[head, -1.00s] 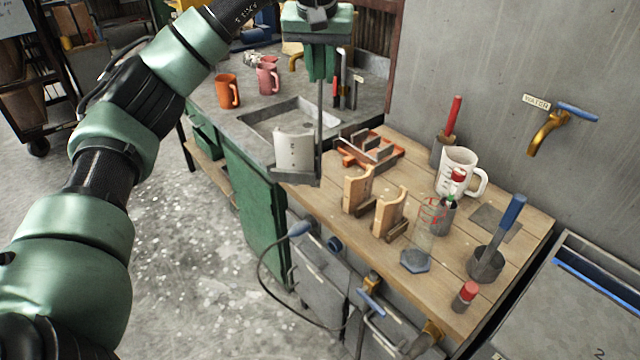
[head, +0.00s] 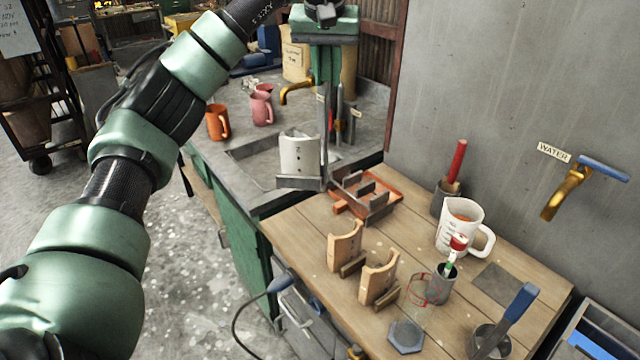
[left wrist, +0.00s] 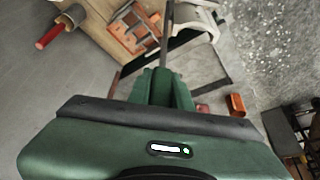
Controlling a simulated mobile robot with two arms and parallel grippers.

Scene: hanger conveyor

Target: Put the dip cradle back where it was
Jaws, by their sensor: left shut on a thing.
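My left gripper (head: 326,76) is shut on the upright rod of the dip cradle (head: 300,183). The cradle hangs below it, with a flat grey foot and a white curved piece (head: 299,152) bearing dark marks standing on that foot. In the picture it overlaps the front of the sink, beside the bench; its exact height is hard to tell. My right gripper is not in view.
An orange rack with grey uprights (head: 368,196) stands just right of the cradle. Wooden cradles (head: 346,242), a white mug (head: 455,228), a grey cup (head: 441,288) and a blue-handled tool (head: 515,308) stand on the bench.

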